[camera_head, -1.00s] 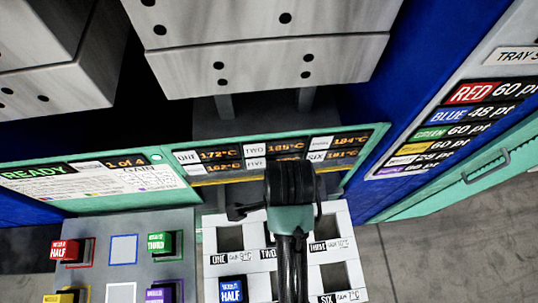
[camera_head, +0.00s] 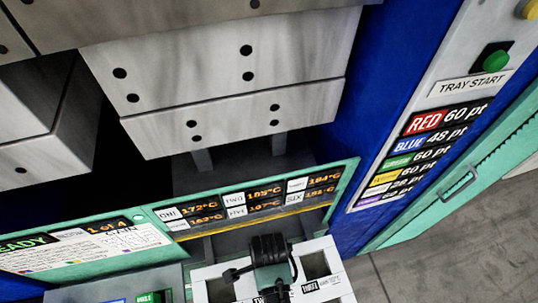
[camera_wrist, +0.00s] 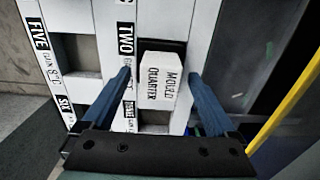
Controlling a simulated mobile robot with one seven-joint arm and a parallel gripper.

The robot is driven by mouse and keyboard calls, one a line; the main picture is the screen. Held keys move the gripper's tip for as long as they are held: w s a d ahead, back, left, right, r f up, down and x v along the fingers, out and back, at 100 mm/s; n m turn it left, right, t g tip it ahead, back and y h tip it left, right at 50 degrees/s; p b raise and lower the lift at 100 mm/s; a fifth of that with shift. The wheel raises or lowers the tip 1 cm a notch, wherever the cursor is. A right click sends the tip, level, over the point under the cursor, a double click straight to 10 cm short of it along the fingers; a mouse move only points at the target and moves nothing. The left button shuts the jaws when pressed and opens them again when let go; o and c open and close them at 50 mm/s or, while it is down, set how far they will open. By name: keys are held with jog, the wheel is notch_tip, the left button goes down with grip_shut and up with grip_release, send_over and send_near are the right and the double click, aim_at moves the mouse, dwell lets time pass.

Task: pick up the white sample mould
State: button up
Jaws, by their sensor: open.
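The white sample mould (camera_wrist: 160,82), a pale block marked "MOULD QUARTER", shows in the wrist view at the dark slot beside the "TWO" label. I cannot tell how deep it sits in that slot. My gripper (camera_wrist: 160,73) is open, with one blue finger on the mould's left and one on its right, and a visible gap on each side. In the head view my gripper (camera_head: 272,268) is over the white slotted tray (camera_head: 200,276), and the mould is hidden there.
The teal press panel (camera_head: 345,185) with temperature displays stands just behind the tray. Heavy grey press blocks (camera_head: 225,75) hang above it. A blue pillar (camera_head: 385,105) and a green button (camera_head: 495,61) are at right. Tray slots near "FIVE" (camera_wrist: 75,52) look empty.

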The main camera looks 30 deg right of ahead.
jog(key=shift+f, duration=0.55)
grip_shut()
jog(key=shift+r, duration=0.1)
